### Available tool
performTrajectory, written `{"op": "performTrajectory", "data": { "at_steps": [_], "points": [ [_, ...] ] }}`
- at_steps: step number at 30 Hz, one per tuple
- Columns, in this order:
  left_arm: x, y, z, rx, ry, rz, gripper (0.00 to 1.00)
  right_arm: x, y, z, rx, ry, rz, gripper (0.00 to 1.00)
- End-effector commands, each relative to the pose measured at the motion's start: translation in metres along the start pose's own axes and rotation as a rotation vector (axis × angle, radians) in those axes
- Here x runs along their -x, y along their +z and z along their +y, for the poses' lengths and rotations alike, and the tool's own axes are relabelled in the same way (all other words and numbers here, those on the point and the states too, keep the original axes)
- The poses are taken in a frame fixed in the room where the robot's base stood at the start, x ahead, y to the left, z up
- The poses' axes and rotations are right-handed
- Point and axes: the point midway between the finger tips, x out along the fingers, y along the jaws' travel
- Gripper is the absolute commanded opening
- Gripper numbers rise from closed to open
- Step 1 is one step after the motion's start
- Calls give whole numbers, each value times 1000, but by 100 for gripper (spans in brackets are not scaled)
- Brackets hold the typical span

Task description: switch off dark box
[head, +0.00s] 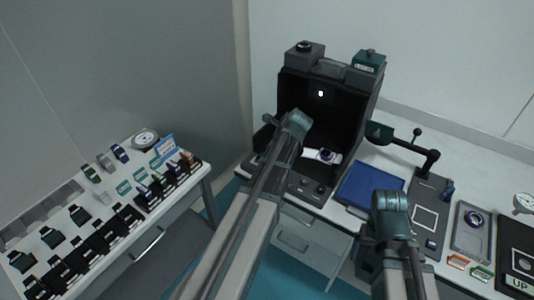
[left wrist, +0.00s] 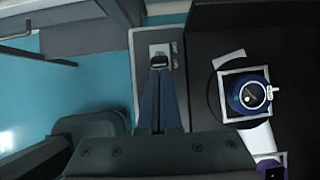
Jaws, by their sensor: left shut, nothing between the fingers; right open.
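The dark box (head: 348,118) stands open-fronted on the white bench in the head view. A small white light shows on its inner back wall. In the left wrist view, a grey plate with a small dark switch (left wrist: 159,58) and tiny markings lies on the front strip beside the dark interior. My left gripper (left wrist: 160,72) is shut and empty, its fingertips at the switch; whether they touch it I cannot tell. In the head view my left arm hides that spot. My right gripper (head: 391,214) is over the bench's front edge, apart from the box; its fingers hardly show.
A round blue device (left wrist: 248,94) sits in a white frame inside the box. A blue tray (head: 370,187) lies to the box's right, then a black lever arm (head: 412,147) and flat panels. A side table (head: 62,240) at left holds several small items.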

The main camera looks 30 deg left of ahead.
Motion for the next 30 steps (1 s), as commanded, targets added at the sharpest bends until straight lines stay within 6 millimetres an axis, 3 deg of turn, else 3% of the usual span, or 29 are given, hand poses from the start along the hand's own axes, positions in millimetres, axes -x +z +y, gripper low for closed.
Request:
{"op": "performTrajectory", "data": {
  "at_steps": [12,18,30],
  "points": [
    [2,26,-2,6,1,302,0,39,2,4,0,0,0,92],
    [-1,34,-1,3,-1,442,0,45,3,4,0,0,0,92],
    [-3,38,0,1,-2,447,0,46,3,4,0,0,0,92]
  ]
}}
